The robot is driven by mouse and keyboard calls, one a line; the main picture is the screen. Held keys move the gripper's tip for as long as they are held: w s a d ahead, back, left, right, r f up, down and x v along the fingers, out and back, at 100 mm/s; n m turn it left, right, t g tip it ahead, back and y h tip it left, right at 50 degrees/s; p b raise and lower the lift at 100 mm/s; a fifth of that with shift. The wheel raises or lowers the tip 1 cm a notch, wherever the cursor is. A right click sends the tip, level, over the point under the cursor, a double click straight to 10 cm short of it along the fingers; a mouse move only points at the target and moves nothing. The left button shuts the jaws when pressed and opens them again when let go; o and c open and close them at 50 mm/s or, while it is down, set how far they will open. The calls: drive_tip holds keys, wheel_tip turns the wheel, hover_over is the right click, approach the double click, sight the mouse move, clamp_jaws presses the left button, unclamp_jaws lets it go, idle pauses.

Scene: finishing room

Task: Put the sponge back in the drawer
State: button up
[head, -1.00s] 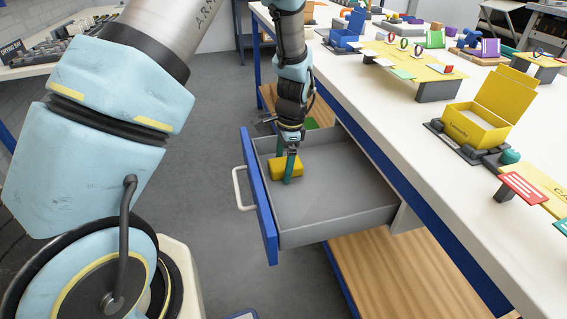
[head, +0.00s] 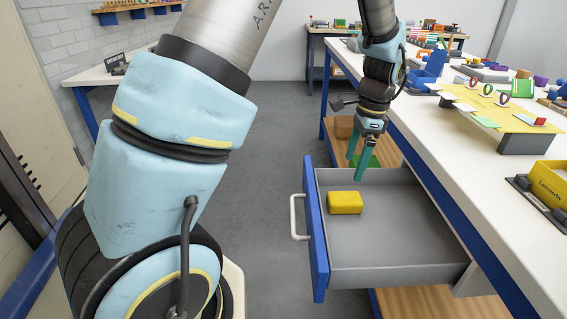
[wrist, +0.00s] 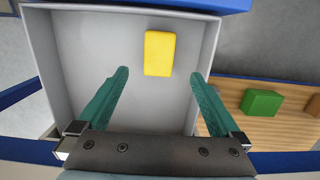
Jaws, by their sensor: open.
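The yellow sponge (head: 345,202) lies flat on the floor of the open grey drawer (head: 400,276), close to its blue front (head: 315,228). It also shows in the wrist view (wrist: 159,53), ahead of my fingertips and between their lines. My gripper (head: 356,168) is open and empty, with its two green fingers apart above the drawer's far part. In the wrist view my gripper (wrist: 160,78) shows nothing between the fingers but the drawer floor. The sponge does not touch the fingers.
The white workbench (head: 450,170) stands right of the drawer, with yellow boards and boxes on it. A wooden lower shelf (head: 440,302) runs beneath, holding a green block (wrist: 261,103). The drawer handle (head: 294,216) sticks out left over clear grey floor.

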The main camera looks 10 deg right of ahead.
drive_tip(key=w+a+r+n+h, duration=0.1)
drive_tip(key=a+n, duration=0.4)
drive_tip(key=a, duration=0.4)
drive_tip(key=w+a+r+n, duration=0.15)
drive_tip(key=a+n, duration=0.25)
drive_tip(key=a, duration=0.5)
drive_tip(key=s+a+r+n+t, duration=0.1)
drive_tip(key=s+a+n, duration=0.5)
drive_tip(key=a+n, duration=0.3)
drive_tip(key=a, duration=0.4)
drive_tip(key=shift+s+a+h, duration=0.2)
drive_tip(key=shift+h, duration=0.1)
